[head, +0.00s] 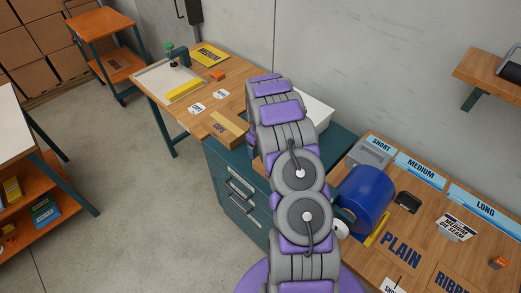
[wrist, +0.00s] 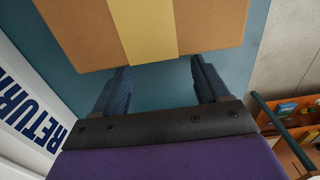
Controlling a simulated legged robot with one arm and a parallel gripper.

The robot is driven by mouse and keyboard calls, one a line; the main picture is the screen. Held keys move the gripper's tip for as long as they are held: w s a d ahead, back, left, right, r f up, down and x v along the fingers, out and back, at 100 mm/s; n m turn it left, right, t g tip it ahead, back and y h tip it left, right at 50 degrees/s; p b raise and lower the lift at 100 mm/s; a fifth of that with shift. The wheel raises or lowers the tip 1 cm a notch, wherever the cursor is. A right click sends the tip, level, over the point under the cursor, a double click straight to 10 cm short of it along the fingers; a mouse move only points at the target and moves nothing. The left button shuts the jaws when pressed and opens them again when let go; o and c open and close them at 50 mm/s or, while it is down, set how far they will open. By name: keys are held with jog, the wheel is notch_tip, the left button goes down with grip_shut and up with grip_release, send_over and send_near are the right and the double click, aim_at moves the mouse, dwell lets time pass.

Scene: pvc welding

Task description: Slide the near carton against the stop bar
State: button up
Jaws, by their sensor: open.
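In the wrist view a brown carton (wrist: 212,22) with a pale tape strip down its middle fills the top, on a teal surface. My gripper (wrist: 161,68) is open, its two dark fingers apart, with the tips close to the carton's near edge. I cannot tell whether they touch it. In the head view my arm hides the gripper. I cannot make out the stop bar for sure.
A white box (head: 315,108) stands behind my arm; a white surface marked RETURN (wrist: 32,125) lies left in the wrist view. A wooden bench (head: 150,91) holds a yellow block (head: 185,89). A blue cylinder (head: 366,198) is right of my arm. The floor at left is clear.

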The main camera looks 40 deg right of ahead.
jog(key=shift+w+a+r, duration=0.1)
jog(key=shift+w+r, duration=0.05)
jog(key=shift+w, duration=0.15)
notch_tip(320, 180, up, 10)
jog(key=p, duration=0.3)
dwell(0.5)
dwell(0.4)
jog(key=s+a+r+m, duration=0.1)
jog(key=s+a+r, duration=0.5)
jog(key=a+r, duration=0.3)
jog(key=s+a+r, duration=0.7)
jog(key=a+r, duration=0.2)
jog(key=r, duration=0.1)
jog(key=s+a+r, duration=0.1)
jog(key=s+a, duration=0.3)
jog(key=s, duration=0.4)
jog(key=s+a+r+g, duration=0.1)
jog(key=s+a, duration=0.3)
jog(key=s, duration=0.5)
jog(key=s+a+r, duration=0.2)
jog(key=s+a, duration=0.2)
jog(key=s, duration=0.5)
jog(key=shift+a+r+m+g, duration=0.25)
jog(key=shift+r+m+g, duration=0.05)
jog(key=shift+r+g, duration=0.1)
